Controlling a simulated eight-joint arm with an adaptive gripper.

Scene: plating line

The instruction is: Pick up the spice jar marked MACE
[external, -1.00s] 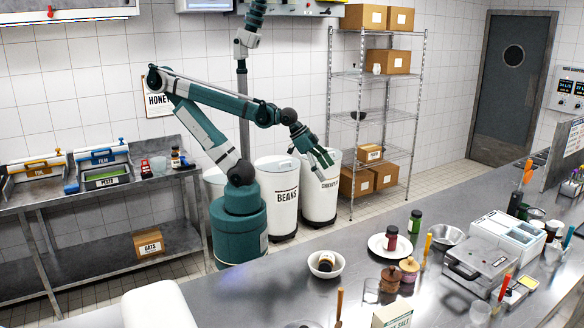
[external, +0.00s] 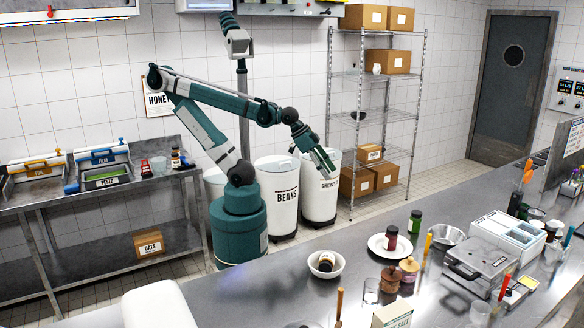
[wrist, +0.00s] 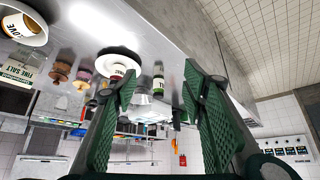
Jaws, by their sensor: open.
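My gripper (external: 325,163) hangs in the air behind the counter, open and empty. In the wrist view its two green fingers (wrist: 158,88) stand apart. A dark-red jar (external: 391,238) with a black lid stands on a white plate (external: 374,245), and a green jar (external: 415,222) stands just behind it. Both also show between or near the fingers in the wrist view, the red one (wrist: 118,70) and the green one (wrist: 158,78). Another jar lies in a white bowl (external: 313,268); its label (wrist: 14,24) ends in "OVE". I cannot read MACE on any jar.
More dark jars (external: 176,158) stand on the left side table. White bins (external: 276,200) stand behind my arm.

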